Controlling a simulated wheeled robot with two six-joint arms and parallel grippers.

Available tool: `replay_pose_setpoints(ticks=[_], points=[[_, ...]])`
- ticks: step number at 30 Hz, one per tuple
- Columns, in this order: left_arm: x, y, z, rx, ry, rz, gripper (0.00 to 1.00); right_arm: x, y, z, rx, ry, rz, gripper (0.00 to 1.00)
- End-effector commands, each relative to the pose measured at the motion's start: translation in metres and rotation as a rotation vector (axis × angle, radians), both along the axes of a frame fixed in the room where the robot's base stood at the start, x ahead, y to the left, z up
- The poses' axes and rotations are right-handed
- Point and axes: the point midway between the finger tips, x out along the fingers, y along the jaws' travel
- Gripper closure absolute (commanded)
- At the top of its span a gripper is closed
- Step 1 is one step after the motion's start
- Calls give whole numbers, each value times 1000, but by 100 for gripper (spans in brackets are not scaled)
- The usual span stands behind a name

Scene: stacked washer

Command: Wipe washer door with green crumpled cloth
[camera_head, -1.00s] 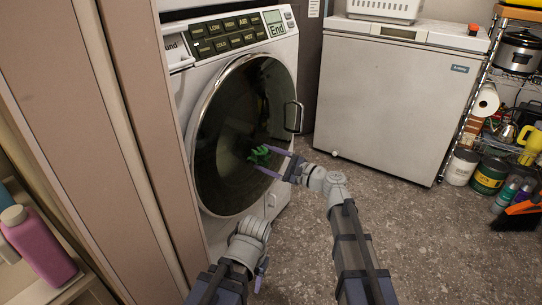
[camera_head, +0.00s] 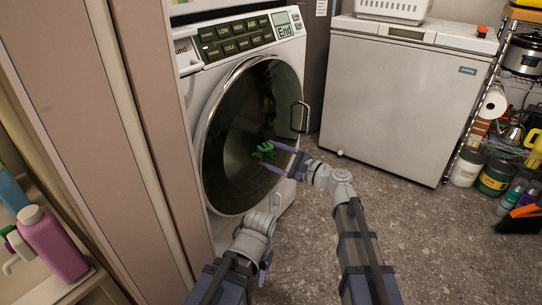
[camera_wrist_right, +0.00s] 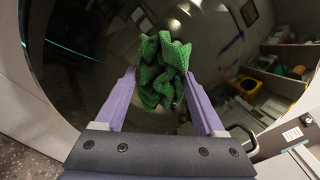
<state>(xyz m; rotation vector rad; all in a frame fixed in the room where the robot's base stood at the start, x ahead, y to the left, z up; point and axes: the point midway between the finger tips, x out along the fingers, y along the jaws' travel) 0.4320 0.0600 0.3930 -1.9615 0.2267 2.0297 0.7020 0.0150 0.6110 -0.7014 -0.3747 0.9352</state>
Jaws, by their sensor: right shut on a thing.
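The washer door (camera_head: 235,160) is a dark round glass with a pale rim, closed on the front of the white washer. The green crumpled cloth (camera_head: 264,151) is at the glass, right of the door's middle. My right gripper (camera_head: 268,156) is shut on the cloth. In the right wrist view the cloth (camera_wrist_right: 163,72) sits bunched between the purple fingers, in front of the dark glass; I cannot tell whether it touches. My left gripper (camera_head: 264,266) is low in front of the washer, partly hidden by its own wrist, with nothing seen in it.
The door handle (camera_head: 301,117) juts out at the door's right edge. The control panel (camera_head: 236,36) is above. A white chest freezer (camera_head: 405,100) stands right. A pink bottle (camera_head: 52,244) stands on a shelf at lower left. Open floor lies right of my arms.

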Motion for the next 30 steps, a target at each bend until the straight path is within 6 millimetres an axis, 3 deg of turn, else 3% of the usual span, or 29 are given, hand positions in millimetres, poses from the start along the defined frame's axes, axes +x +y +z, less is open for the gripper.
replay_pose_setpoints(ticks=[12,23,30], points=[[0,0,0,0,0,0,50,31,-17,0,0,0,-1,73],[0,0,0,0,0,0,50,38,-21,0,0,0,-3,73],[0,0,0,0,0,0,50,53,-32,0,0,0,-4,73]])
